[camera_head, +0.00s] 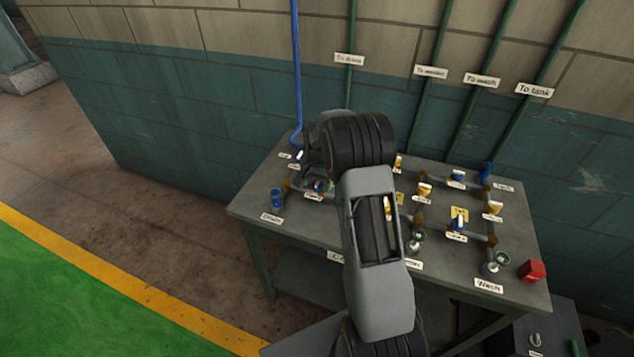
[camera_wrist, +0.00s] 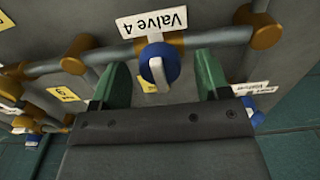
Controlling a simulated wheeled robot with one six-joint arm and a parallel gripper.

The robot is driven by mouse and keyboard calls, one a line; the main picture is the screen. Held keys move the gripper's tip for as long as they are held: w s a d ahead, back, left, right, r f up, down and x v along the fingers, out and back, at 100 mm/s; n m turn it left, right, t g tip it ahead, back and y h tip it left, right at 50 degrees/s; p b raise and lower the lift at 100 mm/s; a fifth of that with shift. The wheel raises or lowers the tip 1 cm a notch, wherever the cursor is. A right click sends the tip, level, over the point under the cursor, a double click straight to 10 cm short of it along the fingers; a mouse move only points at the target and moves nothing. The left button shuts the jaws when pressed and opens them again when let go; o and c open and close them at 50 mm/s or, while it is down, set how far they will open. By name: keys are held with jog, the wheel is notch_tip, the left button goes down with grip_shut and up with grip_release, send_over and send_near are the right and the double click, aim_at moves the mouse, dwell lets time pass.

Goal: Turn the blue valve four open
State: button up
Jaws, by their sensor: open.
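The blue valve four (camera_wrist: 172,62) sits on a grey pipe, with a white bar handle (camera_wrist: 157,72) on its face. The bar points roughly across the pipe. Its "Valve 4" label (camera_wrist: 152,22) reads upside down in the wrist view. My gripper (camera_wrist: 163,65) is open, with one green finger on each side of the valve. I cannot tell whether either finger touches it. In the head view, what looks like the same valve (camera_head: 318,186) is at the left of the bench, near my wrist. My fingers are not clear there.
Another blue valve (camera_wrist: 254,112) is close beside my right finger. Orange pipe joints (camera_wrist: 265,32) flank the valve. The grey bench (camera_head: 250,203) carries several yellow and blue valves and a red block (camera_head: 531,270). A blue pipe (camera_head: 297,80) runs up the wall behind.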

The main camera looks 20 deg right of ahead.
jog(key=shift+f, duration=0.15)
jog(key=shift+c, duration=0.2)
jog(key=c, duration=0.9)
jog(key=shift+n, duration=0.4)
jog(key=n+b, duration=0.1)
jog(key=n, duration=0.2)
jog(key=shift+b, duration=0.3)
jog(key=n+b, duration=0.1)
jog(key=n, duration=0.4)
jog(key=shift+n, duration=0.3)
jog(key=n+b, duration=0.1)
jog(key=n, duration=0.3)
jog(key=shift+n, duration=2.4)
